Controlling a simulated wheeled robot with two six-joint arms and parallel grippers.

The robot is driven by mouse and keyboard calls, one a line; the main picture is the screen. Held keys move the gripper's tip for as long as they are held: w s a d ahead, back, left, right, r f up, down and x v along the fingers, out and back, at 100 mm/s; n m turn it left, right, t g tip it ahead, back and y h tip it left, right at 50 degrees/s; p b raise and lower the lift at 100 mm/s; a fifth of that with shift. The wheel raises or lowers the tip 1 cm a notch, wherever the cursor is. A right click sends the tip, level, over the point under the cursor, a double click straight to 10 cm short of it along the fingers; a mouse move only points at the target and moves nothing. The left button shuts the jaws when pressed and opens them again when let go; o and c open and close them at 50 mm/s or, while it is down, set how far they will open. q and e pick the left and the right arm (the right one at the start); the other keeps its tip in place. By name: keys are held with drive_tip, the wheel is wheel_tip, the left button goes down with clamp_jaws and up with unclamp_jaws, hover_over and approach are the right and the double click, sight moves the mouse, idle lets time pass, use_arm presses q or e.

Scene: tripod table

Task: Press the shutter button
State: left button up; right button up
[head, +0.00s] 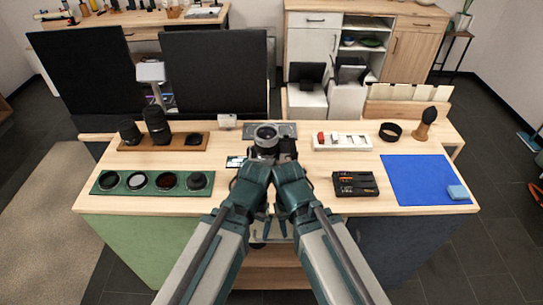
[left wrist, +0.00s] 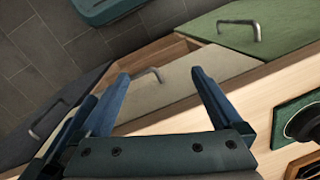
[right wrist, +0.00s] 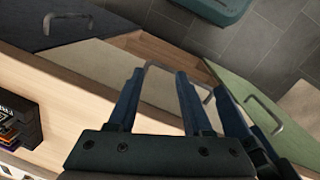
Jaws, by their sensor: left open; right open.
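A black-and-silver camera (head: 287,147) stands at the middle of the table, with its round lens (head: 266,135) toward the back. Its lower front is hidden behind my wrists, and I cannot make out the shutter button. My left gripper (head: 260,228) and right gripper (head: 284,228) hang side by side at the table's front edge, nearer than the camera and apart from it. In the left wrist view my left gripper (left wrist: 158,95) is open and empty. In the right wrist view my right gripper (right wrist: 158,98) is open and empty, with part of the other gripper close beside it.
Lenses stand on a wooden board (head: 183,148); a green tray (head: 122,188) holds several round items. A black case (head: 355,184), white tray (head: 342,142) and blue mat (head: 420,180) lie on the right. Drawer fronts (left wrist: 165,90) are below the grippers.

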clamp_jaws()
idle(1.7)
